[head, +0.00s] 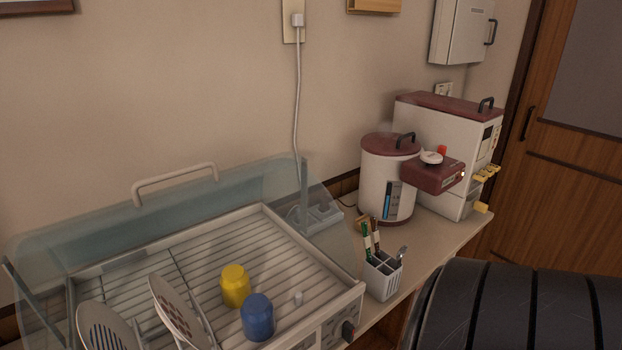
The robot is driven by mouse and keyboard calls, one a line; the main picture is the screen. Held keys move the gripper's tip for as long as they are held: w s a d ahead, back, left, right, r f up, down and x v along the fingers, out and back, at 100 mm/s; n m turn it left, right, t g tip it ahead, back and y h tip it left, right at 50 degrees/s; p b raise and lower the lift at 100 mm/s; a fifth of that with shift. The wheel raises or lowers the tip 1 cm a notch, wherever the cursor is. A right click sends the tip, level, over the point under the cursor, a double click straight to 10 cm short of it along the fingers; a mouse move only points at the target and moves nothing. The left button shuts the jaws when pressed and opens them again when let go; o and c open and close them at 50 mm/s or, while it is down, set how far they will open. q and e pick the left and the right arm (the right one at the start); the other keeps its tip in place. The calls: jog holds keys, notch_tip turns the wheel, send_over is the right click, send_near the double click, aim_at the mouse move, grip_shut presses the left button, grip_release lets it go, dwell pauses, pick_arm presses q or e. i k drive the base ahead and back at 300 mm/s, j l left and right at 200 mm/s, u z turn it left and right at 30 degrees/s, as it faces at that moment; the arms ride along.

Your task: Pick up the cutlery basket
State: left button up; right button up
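A small white cutlery basket (383,280) with compartments stands upright on the counter, just right of the dish dryer. It holds several upright utensils, some with green and red-brown handles, and a silvery one (401,254) at the right. Its lower part shows slots or ribs. Neither of my grippers is in view, so nothing is seen touching the basket.
The dish dryer (258,212) has a clear raised lid, a yellow cup (235,286), a blue cup (258,317) and plates. A grey-white compartmented holder (322,215) is near its back right. A white and maroon appliance (385,180) stands behind the basket. Counter (425,252) right of it is bare.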

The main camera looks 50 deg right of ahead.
aim_at(382, 279)
jog(key=z, duration=2.3)
